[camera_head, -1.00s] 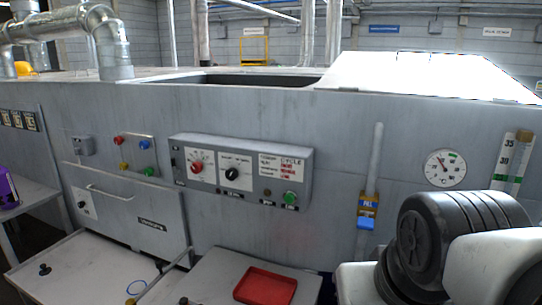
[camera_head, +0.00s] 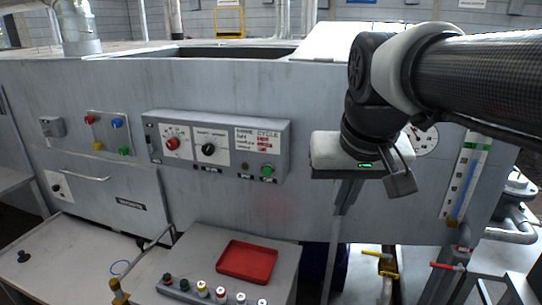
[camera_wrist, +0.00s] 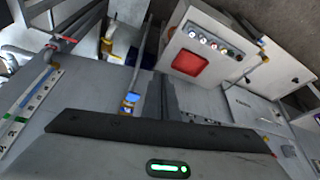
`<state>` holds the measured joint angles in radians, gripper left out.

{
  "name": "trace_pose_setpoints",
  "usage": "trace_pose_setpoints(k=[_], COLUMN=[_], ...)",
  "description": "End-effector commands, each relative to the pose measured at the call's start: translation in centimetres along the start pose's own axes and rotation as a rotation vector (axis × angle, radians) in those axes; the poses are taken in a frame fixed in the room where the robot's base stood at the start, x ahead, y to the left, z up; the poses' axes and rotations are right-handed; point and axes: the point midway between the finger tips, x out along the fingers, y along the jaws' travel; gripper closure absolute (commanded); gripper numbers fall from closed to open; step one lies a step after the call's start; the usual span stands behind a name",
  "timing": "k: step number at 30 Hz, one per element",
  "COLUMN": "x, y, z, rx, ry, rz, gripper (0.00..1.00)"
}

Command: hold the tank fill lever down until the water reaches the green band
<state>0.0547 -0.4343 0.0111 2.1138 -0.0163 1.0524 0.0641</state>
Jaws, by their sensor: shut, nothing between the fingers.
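The fill lever (camera_wrist: 129,103), with a blue and orange label, shows in the wrist view on the tank front, left of my fingers; in the head view my gripper hides it. My gripper (camera_head: 346,203) is shut and empty, pointing down in front of the tank wall where the lever is. I cannot tell whether it touches the lever. The level gauge (camera_head: 466,180) is a tilted white scale at the right of the tank, with a green band (camera_head: 482,147) near its upper part.
A control panel (camera_head: 215,148) with knobs and buttons is left of my gripper. A round dial (camera_head: 425,142) is partly behind my arm. A bench below holds a red tray (camera_head: 247,262) and several small bottles. Pipes with yellow (camera_head: 385,262) and red valve handles stand at lower right.

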Motion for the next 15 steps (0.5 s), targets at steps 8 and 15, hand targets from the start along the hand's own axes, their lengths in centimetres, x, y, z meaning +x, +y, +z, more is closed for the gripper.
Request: trace_pose_setpoints(k=[8, 15], x=[0.8, 4.0], y=[2.2, 4.8], z=[-11.7, -18.9], rx=[0.117, 0.216], ry=[-0.097, -0.169], rz=[0.045, 0.075], gripper=[1.00, 1.00])
